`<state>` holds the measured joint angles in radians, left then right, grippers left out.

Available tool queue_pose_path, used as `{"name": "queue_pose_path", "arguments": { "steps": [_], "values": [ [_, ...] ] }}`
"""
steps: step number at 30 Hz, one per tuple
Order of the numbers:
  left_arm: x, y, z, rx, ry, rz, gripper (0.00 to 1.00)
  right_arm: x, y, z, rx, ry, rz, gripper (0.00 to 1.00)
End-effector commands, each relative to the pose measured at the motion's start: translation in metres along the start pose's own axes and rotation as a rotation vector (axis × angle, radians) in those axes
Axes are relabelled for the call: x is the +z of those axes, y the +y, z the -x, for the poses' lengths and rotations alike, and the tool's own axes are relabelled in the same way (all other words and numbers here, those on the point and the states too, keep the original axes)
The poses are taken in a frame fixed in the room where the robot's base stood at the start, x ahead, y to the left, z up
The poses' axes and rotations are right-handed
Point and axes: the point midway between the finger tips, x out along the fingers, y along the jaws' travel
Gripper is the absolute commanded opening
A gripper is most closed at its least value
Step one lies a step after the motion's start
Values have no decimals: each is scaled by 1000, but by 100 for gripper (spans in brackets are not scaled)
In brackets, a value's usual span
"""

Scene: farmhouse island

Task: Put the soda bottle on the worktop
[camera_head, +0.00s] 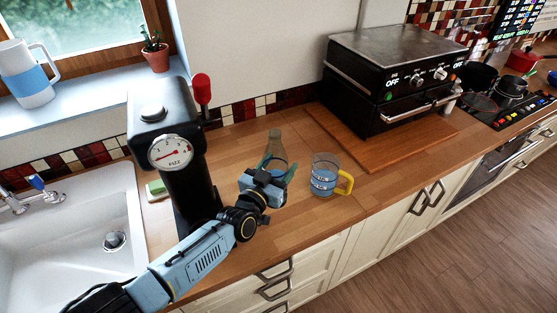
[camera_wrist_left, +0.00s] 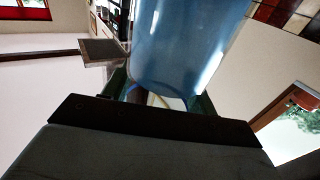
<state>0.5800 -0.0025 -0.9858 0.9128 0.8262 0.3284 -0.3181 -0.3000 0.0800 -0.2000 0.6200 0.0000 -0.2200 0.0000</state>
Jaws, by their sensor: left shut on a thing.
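The soda bottle (camera_head: 275,145) is clear and greenish-blue, with a narrow neck, and looks upright over the wooden worktop (camera_head: 350,222). My left gripper (camera_head: 278,176) is shut on its lower part. The gripper hides the bottle's base, so I cannot tell whether it touches the worktop. In the left wrist view the bottle (camera_wrist_left: 185,45) is a large bluish shape between the fingers (camera_wrist_left: 160,100). My right gripper is not in view.
A measuring mug (camera_head: 324,175) with a yellow handle stands just right of the bottle. A black soda machine (camera_head: 185,140) with a dial and a red lever stands left. A black oven (camera_head: 390,80) is behind right. The sink (camera_head: 70,240) is far left.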

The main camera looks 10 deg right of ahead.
Motion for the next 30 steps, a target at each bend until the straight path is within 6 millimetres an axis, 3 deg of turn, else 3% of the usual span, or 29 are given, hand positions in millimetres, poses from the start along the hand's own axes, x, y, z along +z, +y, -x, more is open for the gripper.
{"name": "queue_pose_path", "arguments": {
  "steps": [12,29,30],
  "values": [
    [41,1,0,0,3,0,11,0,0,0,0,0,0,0],
    [50,1,1,2,4,1,11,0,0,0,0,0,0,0],
    [50,1,1,2,4,1,60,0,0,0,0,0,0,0]
  ]
}}
